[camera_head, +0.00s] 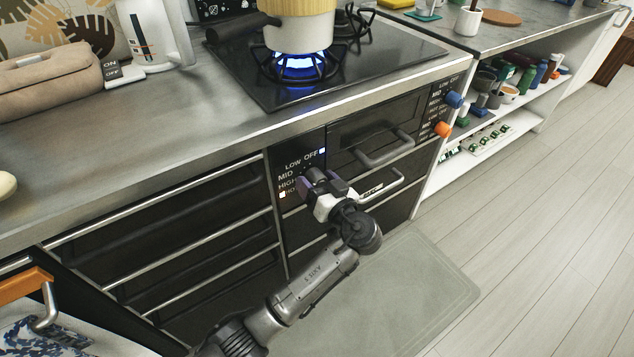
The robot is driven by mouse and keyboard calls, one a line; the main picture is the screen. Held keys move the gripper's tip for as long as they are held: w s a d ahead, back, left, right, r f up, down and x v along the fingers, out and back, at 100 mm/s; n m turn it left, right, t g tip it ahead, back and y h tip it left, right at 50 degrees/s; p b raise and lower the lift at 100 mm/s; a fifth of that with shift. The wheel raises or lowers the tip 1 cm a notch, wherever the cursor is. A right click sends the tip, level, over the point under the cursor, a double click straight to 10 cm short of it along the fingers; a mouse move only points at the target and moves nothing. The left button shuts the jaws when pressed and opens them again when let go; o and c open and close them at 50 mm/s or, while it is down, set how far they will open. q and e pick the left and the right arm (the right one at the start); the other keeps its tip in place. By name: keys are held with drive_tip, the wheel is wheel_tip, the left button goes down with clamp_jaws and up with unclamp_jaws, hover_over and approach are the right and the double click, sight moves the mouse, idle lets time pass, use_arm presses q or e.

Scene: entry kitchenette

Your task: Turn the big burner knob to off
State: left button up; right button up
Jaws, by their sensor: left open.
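My left gripper (322,184) is open, with its fingertips at the left control panel (284,160) on the stove front. The panel reads LOW, OFF, MID and HIGH around the spot where my fingers are. A purple patch shows at the fingertips; I cannot tell whether it is the knob or part of the gripper. The knob's pointer is hidden, and contact is unclear. A blue flame (302,66) burns under a pot (298,32) on the cooktop (390,62). My right gripper is not in view.
A blue knob (454,99) and an orange knob (443,129) sit on the right panel. An oven handle (385,152) sticks out near my gripper. A kettle (154,35) and beige bag (58,80) stand on the left counter. The floor at right is clear.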

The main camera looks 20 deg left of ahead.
use_arm(q)
drive_tip(key=shift+c, duration=0.2)
drive_tip(key=c, duration=0.9)
drive_tip(key=shift+r+m+p, duration=0.15)
drive_tip(key=shift+m+p, duration=0.25)
drive_tip(key=shift+p, duration=0.3)
drive_tip(key=m+p, duration=0.3)
drive_tip(key=p, duration=0.1)
drive_tip(key=m+p, duration=0.4)
drive_tip(key=shift+s+a+r+m, duration=0.1)
drive_tip(key=shift+r+m, duration=0.1)
drive_tip(key=shift+m, duration=0.1)
drive_tip(key=m+p, duration=0.2)
drive_tip(key=shift+p, duration=0.3)
drive_tip(key=shift+f+m+p, duration=0.15)
drive_tip(key=shift+m+p, duration=0.25)
drive_tip(key=shift+m, duration=0.3)
drive_tip(key=o, duration=0.9)
